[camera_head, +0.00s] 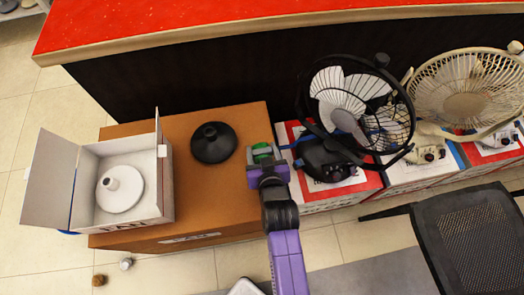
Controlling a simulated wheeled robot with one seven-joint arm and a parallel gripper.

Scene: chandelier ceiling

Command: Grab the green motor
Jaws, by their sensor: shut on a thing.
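The green motor (262,151) is a small green piece at the end of my arm. My gripper (264,158) is shut on it and holds it above the right edge of a brown cardboard box, next to the black fan. The gripper's jaws partly hide the motor. From this one view I cannot tell how high it is above the box.
A black round base (213,142) sits on the brown box (235,205). An open white box (160,205) holding a white base (120,189) stands left. A black fan (340,170) and a beige fan (465,100) stand right. A black chair (480,240) is at lower right.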

